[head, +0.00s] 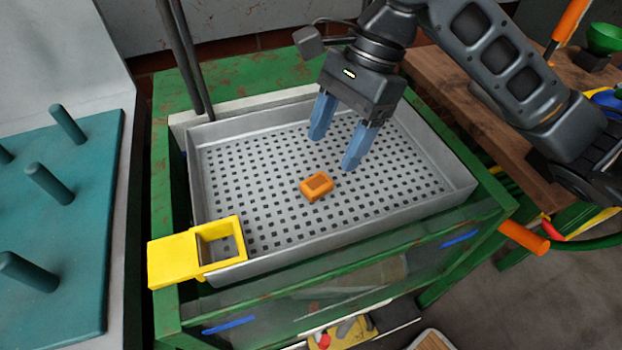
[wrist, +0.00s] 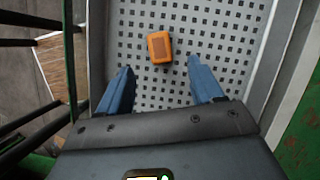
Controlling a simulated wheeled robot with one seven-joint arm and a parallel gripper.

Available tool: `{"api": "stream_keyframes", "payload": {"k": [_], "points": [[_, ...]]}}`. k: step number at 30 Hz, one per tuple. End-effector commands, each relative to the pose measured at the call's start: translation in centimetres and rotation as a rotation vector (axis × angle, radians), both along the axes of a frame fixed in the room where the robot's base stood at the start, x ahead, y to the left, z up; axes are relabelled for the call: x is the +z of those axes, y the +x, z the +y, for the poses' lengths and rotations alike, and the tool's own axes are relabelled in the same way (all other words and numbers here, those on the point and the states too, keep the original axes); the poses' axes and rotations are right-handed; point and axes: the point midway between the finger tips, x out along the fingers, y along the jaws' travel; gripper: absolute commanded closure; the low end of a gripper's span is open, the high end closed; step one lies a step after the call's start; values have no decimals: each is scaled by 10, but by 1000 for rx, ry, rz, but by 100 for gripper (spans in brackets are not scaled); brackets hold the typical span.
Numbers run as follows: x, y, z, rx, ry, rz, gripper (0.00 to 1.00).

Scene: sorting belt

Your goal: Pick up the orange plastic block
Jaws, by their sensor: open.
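The orange plastic block (head: 317,186) is small, with a darker recessed top, and lies on the perforated floor of a grey metal tray (head: 462,186). My gripper (head: 335,150) is open and empty, its two blue fingers apart above the tray, behind and a little right of the block in the head view. In the wrist view the block (wrist: 160,47) lies beyond the fingertips, roughly centred between the blue fingers of my gripper (wrist: 160,72). Nothing hides the block in either view.
A yellow bracket (head: 187,258) with a square opening hangs on the tray's front left corner. A green frame (head: 170,150) surrounds the tray. A teal board with pegs (head: 75,240) stands at the left. The tray floor around the block is clear.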

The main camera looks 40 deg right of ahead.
Motion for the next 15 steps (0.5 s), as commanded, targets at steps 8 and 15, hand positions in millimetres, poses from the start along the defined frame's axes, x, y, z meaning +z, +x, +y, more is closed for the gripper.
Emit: {"api": "stream_keyframes", "payload": {"k": [8, 15], "points": [[-29, 0, 13, 3, 2, -1, 34], [-57, 0, 26, 2, 3, -3, 34]]}}
